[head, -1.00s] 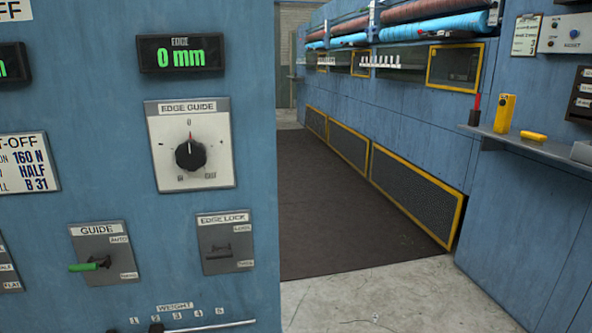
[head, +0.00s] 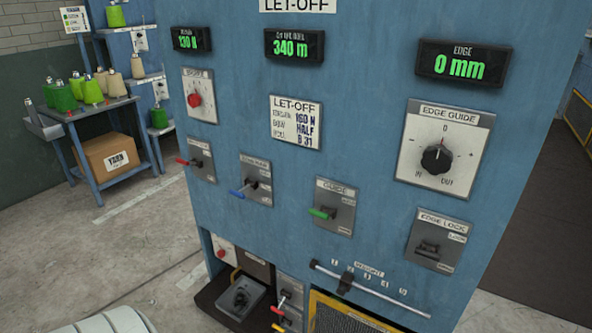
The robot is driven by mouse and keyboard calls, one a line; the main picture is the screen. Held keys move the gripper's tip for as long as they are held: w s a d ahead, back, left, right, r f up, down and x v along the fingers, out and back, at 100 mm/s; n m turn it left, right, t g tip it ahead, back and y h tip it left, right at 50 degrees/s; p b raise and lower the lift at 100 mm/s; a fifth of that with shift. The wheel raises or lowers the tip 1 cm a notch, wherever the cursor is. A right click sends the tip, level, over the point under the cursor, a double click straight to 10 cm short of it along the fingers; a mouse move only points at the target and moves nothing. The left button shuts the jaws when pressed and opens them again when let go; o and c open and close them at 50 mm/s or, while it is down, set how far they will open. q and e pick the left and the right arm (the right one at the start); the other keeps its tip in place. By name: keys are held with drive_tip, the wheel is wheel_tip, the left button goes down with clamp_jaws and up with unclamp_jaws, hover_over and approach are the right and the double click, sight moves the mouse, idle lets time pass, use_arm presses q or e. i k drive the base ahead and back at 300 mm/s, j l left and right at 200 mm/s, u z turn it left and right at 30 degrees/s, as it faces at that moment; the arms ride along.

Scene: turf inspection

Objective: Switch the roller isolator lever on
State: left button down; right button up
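The blue let-off panel (head: 350,90) fills the middle of the head view. It carries a red-handled lever (head: 188,162), a blue-handled lever (head: 238,193) and a green-handled lever (head: 321,213) labelled GUIDE. The labels on the red, blue and lower levers are too small to read, so I cannot tell which is the roller isolator lever. Neither gripper is in view.
An edge guide dial (head: 436,158), an edge lock switch (head: 429,248) and a weight slider (head: 345,283) are on the panel's right side. A shelf unit with yarn cones (head: 92,90) and a yarn box (head: 108,154) stands at left. The concrete floor (head: 120,245) before it is open.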

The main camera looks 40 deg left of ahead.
sight(282, 303)
drive_tip(key=u, duration=1.55)
